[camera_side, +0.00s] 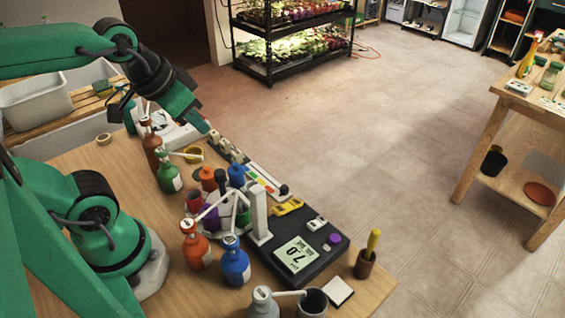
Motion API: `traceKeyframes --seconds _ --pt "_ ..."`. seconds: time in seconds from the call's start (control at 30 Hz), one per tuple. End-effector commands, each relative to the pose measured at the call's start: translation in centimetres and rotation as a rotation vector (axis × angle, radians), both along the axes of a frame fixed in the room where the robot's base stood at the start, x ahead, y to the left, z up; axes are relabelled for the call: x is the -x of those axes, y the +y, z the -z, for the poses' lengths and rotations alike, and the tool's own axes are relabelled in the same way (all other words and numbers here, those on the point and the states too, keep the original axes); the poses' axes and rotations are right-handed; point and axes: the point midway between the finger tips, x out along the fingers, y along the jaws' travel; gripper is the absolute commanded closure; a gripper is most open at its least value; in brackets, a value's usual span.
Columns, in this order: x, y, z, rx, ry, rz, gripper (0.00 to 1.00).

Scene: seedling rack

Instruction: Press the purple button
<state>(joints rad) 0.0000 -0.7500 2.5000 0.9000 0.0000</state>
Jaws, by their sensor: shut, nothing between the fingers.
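The purple button (335,239) is a small round cap on the dark meter box (318,257), to the right of its lit display (294,254). The box sits near the front right of the wooden table. My gripper (203,127) is shut and empty. It is held up over the far part of the table, pointing down and to the right, well apart from the button, which lies lower and to the right in the picture. Nothing covers the button in this view.
An orange bottle (195,245), a blue bottle (234,262) and a grey bottle (264,303) stand left of the box. A white post (259,213) rises at its left edge. A yellow-handled tool (372,244) stands in a brown cup (364,264) just right of the button.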

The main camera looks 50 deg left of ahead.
Motion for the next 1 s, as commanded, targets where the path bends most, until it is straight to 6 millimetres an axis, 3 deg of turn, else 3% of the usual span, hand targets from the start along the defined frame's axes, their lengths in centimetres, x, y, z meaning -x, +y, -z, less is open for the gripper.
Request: traceKeyframes --seconds 0.47,0.67,1.0 --pt "-0.4 -0.3 -0.2 -0.024 0.01 0.057 1.0" --pt "-1.4 -1.1 -0.5 -0.085 0.036 0.209 1.0" --pt "-4.0 -3.4 -1.1 -0.236 0.091 0.614 1.0"
